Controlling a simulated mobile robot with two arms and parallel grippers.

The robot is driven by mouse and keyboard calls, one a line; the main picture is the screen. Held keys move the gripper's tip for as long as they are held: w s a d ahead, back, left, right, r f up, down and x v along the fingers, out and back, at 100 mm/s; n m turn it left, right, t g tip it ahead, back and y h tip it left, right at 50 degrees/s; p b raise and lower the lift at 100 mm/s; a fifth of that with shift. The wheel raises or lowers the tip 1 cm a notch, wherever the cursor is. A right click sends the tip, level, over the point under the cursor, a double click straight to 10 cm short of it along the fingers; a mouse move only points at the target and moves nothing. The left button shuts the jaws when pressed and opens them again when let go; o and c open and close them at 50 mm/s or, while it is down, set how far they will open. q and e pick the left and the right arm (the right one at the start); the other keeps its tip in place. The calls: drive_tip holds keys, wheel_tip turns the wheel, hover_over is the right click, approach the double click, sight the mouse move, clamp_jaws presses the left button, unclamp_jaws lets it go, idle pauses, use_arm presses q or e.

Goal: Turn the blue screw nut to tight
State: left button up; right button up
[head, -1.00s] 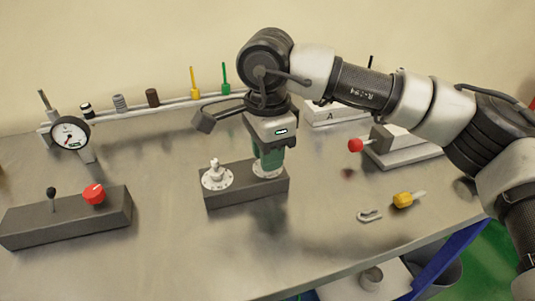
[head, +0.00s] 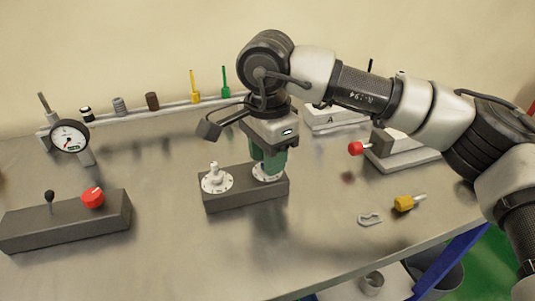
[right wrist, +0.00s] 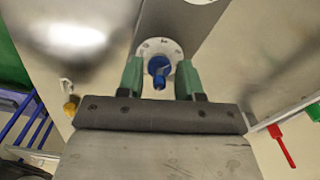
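The blue screw nut (right wrist: 158,68) stands on a round white dial plate (right wrist: 155,45) in the right wrist view. The plate also shows in the head view (head: 266,177), at the right end of a dark block (head: 246,196). There the nut is hidden behind my fingers. My right gripper (head: 266,167) points down over this plate. In the right wrist view its two green fingers (right wrist: 159,78) stand on either side of the nut, with visible gaps to it. It looks open. My left gripper is not in view.
A white nut on a second dial (head: 216,181) stands close beside, on the block's left end. A block with a red knob (head: 93,197) and a gauge (head: 69,137) are at left. A yellow-handled piece (head: 404,203) and a clip (head: 370,219) lie at right.

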drive_tip(key=shift+o, duration=1.2)
wheel_tip(320, 180, up, 10)
drive_tip(key=shift+f+p, duration=0.1)
drive_tip(key=shift+p, duration=0.4)
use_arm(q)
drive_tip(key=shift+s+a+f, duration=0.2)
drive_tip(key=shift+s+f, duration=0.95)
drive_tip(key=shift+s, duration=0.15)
use_arm(e)
drive_tip(key=shift+r, duration=0.45)
